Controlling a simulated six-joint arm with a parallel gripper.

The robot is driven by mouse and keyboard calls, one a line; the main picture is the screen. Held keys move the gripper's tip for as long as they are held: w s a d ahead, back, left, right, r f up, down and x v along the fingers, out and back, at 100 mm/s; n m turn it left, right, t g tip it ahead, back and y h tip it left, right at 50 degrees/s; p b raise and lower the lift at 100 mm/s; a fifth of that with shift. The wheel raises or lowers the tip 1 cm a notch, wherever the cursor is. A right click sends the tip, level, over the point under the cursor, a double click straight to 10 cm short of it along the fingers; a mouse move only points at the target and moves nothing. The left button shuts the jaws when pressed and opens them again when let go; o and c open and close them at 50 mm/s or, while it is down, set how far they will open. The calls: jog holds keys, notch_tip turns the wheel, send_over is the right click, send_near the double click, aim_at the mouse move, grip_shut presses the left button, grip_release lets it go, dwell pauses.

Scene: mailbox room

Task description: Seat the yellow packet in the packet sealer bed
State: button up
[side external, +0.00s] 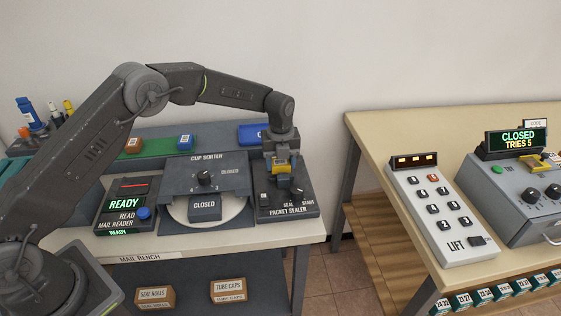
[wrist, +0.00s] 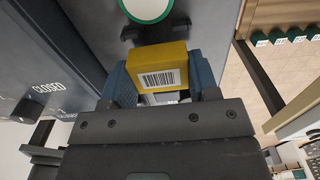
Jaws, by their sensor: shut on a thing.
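The yellow packet (wrist: 157,68), a small box with a barcode label, is held between the two fingers of my gripper (wrist: 160,84) in the wrist view. In the side external view the packet (side external: 281,164) shows between the fingers of my gripper (side external: 283,172), over the packet sealer (side external: 290,207). The sealer is a dark unit with knobs at the right end of the mail bench. My gripper hides much of the sealer bed, and I cannot tell whether the packet touches it.
The cup sorter (side external: 207,187), marked closed, stands left of the sealer, with the mail reader (side external: 127,205) beyond it. A blue box (side external: 252,134) lies behind the sealer. A second table (side external: 390,135) with a lift panel (side external: 440,213) stands right, across a gap.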

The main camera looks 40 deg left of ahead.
jog(key=shift+f, duration=0.1)
jog(key=shift+f, duration=0.35)
jog(key=shift+f, duration=0.35)
jog(key=shift+f, duration=0.15)
jog(key=o, duration=1.2)
jog(key=shift+o, duration=0.2)
